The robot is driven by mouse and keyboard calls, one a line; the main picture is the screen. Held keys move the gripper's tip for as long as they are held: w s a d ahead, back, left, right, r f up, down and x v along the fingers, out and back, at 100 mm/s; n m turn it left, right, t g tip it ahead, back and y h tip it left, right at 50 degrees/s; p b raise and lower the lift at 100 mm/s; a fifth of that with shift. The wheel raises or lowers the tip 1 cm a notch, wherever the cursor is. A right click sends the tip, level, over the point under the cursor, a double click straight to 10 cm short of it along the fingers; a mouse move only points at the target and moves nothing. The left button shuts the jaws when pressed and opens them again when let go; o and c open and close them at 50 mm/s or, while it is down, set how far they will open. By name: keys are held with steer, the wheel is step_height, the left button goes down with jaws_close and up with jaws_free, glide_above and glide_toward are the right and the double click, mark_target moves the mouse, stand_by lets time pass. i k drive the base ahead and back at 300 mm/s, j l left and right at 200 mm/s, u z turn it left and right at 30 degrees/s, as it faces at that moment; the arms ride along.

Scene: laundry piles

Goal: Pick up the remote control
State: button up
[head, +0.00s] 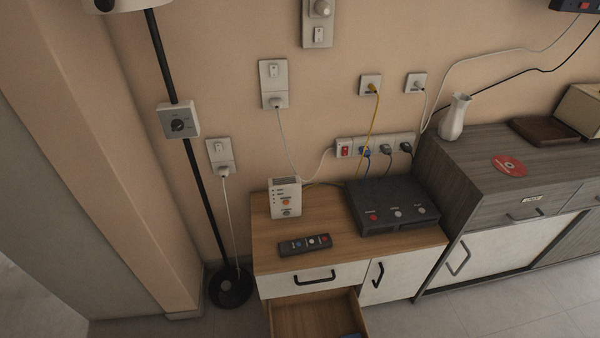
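The remote control (305,245) is a dark, slim bar with several small buttons, some red and some pale. It lies flat near the front edge of the low wooden cabinet (280,228), left of the middle of its top. Nothing covers it. My gripper is not visible in the head view.
A white box device (286,198) stands behind the remote, and a black box with buttons (392,207) sits to its right. An open drawer (318,314) juts out below. A black floor lamp (190,150) stands left. A taller grey cabinet (500,190) adjoins on the right.

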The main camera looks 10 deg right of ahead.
mark_target(319, 244)
steer(key=k+j, duration=0.2)
steer(key=k, duration=0.25)
steer(key=k+j, duration=0.2)
steer(key=k, duration=0.25)
steer(key=i+l+u, duration=0.2)
steer(key=i+l, duration=0.6)
steer(key=i, duration=0.3)
steer(key=i+l+u, duration=0.15)
steer(key=i+l, duration=0.85)
steer(key=i, duration=0.05)
